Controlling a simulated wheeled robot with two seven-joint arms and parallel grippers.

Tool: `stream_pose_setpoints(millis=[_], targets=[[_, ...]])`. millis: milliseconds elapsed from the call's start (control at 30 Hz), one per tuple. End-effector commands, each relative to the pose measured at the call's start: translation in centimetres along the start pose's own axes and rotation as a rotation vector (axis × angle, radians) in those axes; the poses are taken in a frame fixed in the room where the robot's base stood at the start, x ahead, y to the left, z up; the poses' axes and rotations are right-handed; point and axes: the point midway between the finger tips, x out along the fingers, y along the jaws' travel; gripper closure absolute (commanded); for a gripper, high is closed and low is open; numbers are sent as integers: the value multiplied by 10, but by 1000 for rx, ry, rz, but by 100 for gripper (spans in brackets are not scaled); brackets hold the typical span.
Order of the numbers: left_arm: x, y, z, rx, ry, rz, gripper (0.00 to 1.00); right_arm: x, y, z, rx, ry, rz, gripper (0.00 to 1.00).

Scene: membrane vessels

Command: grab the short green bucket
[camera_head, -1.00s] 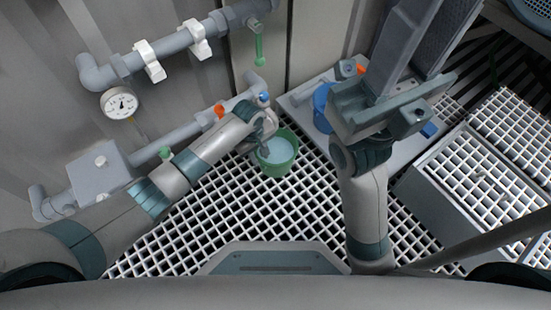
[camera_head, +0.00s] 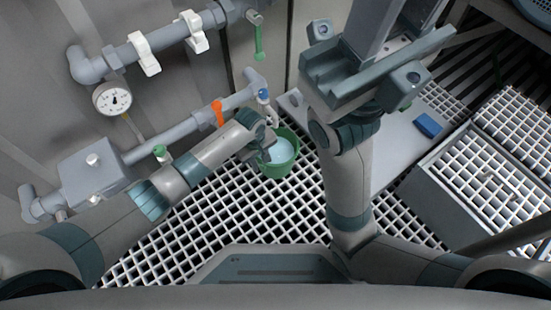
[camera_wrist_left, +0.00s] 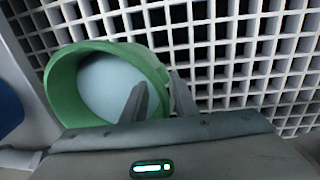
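The short green bucket (camera_head: 285,168) stands on the white grating with pale blue liquid inside. In the left wrist view the bucket (camera_wrist_left: 62,95) fills the left side. My left gripper (camera_head: 264,153) is at the bucket's left side in the head view. In the left wrist view its fingers (camera_wrist_left: 160,95) stand apart at the right rim, one over the inside and the other outside. I see no clear grip on the wall. My right gripper (camera_head: 385,30) is raised close to the head camera, its fingers apart at the top edge with nothing seen between them.
Grey pipes with a pressure gauge (camera_head: 113,98) and an orange-handled valve (camera_head: 218,112) run along the left wall. A blue-topped tap (camera_head: 263,95) is just above the bucket. A blue block (camera_head: 428,125) lies on the pale platform at right. The grating below the bucket is clear.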

Motion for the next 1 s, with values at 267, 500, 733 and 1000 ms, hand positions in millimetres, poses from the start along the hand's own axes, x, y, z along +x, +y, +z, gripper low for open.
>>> stream_pose_setpoints(millis=[267, 500, 733, 1000], targets=[[0, 0, 0, 0, 0, 0, 100, 0, 0, 0, 0, 0, 0, 69], [0, 0, 0, 0, 0, 0, 100, 0, 0, 0, -1, 0, 0, 69], [0, 0, 0, 0, 0, 0, 100, 0, 0, 0, -1, 0, 0, 69], [0, 0, 0, 0, 0, -1, 100, -1, 0, 0, -1, -2, 1, 69]])
